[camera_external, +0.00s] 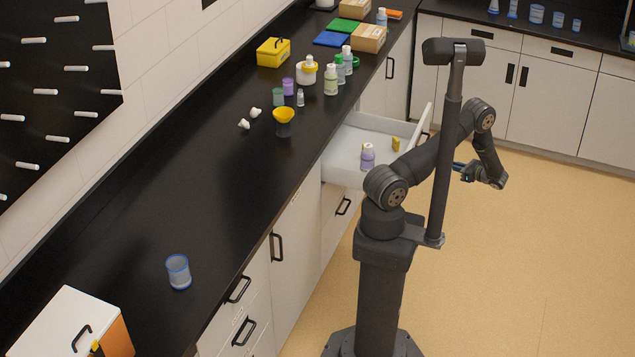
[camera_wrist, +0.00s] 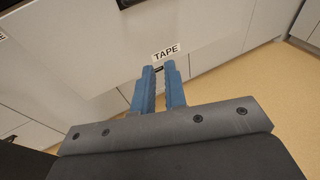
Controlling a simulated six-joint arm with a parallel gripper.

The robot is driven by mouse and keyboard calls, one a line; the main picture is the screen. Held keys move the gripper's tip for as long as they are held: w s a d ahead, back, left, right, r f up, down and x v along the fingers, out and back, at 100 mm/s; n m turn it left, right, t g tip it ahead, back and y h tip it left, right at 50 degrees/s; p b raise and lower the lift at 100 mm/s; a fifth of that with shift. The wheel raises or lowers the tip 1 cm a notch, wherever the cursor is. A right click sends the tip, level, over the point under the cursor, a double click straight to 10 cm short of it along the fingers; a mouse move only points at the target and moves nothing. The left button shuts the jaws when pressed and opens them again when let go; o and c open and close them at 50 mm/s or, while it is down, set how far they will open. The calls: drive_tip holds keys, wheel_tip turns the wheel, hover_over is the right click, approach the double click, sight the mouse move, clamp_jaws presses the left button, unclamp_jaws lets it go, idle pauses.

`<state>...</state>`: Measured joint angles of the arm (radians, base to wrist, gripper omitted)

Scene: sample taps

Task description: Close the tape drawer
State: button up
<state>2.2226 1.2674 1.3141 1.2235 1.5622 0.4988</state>
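In the external view a white drawer (camera_external: 345,150) stands pulled out from under the black counter, its front panel on the right. A purple bottle (camera_external: 367,157) and a small yellow thing (camera_external: 395,144) are inside. In the wrist view a white front carries a TAPE label (camera_wrist: 166,52) just beyond my blue fingertips (camera_wrist: 160,70). The fingers stand parallel with a narrow gap, nothing visibly held; a small dark shape shows between the tips. In the external view my gripper (camera_external: 460,172) is outside the drawer, to its right, apparently apart from it. Part of the drawer is hidden behind my arm.
Other cabinet fronts with black handles line the counter (camera_external: 150,200). Bottles, a yellow box (camera_external: 273,52) and a blue-rimmed beaker (camera_external: 178,271) stand on top. A white box (camera_external: 65,325) is at lower left. The tan floor (camera_external: 540,240) to the right is clear.

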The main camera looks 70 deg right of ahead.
drive_tip(key=shift+w+f+n, duration=0.15)
drive_tip(key=shift+w+n, duration=0.1)
drive_tip(key=shift+n, duration=0.15)
clamp_jaws()
drive_tip(key=w+f+n+g+h, duration=0.2)
drive_tip(key=w+f+n+h, duration=0.2)
drive_tip(key=n+h, duration=0.55)
drive_tip(key=w+d+n+y, duration=0.2)
drive_tip(key=w+d, duration=0.4)
drive_tip(key=w, duration=0.4)
drive_tip(key=shift+w+d+f, duration=0.15)
drive_tip(key=shift+w, duration=0.15)
drive_tip(key=shift+n, duration=0.25)
